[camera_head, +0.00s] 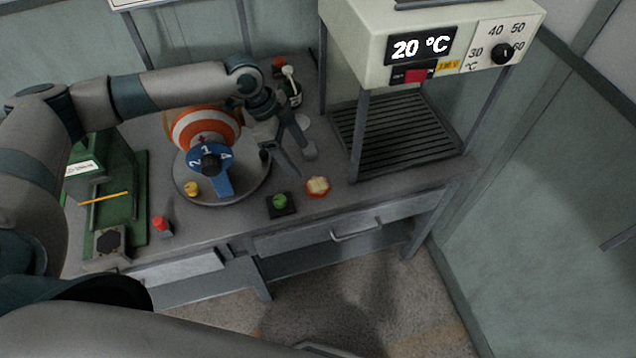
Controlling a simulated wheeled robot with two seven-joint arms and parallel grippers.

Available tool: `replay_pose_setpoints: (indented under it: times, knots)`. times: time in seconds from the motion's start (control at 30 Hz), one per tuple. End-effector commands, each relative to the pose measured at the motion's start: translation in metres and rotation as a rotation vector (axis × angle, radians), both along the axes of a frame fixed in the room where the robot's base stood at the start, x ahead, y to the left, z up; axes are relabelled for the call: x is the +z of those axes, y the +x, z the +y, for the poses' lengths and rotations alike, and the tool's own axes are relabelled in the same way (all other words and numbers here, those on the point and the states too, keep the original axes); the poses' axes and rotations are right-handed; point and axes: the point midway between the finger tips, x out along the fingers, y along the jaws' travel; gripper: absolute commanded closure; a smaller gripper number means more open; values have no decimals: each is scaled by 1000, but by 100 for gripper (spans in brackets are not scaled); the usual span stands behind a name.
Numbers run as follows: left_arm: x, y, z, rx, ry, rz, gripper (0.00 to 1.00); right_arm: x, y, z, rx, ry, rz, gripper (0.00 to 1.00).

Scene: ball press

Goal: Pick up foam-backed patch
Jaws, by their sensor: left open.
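A small red-edged piece with a cream top (318,187), which looks like the foam-backed patch, lies on the grey bench near its front edge. My left gripper (288,158) is open and empty, pointing down above the bench. It is behind and a little left of the patch in the picture, apart from it. The patch is fully in sight, but its underside is hidden. My right gripper is not in view.
An orange-and-white ball (205,126) with a blue numbered dial (209,160) sits on a round plate beside the gripper. A green button (281,202) stands left of the patch. A heater (432,42) stands right, over a slatted rack (400,135). A green press (141,190) stands left.

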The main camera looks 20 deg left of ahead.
Motion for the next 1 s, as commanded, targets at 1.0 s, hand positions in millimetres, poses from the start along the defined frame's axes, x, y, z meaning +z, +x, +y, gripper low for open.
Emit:
replay_pose_setpoints:
  times: [1.0]
  knots:
    - [-67, 4, -28, 0, 1, 2, 31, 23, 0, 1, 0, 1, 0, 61]
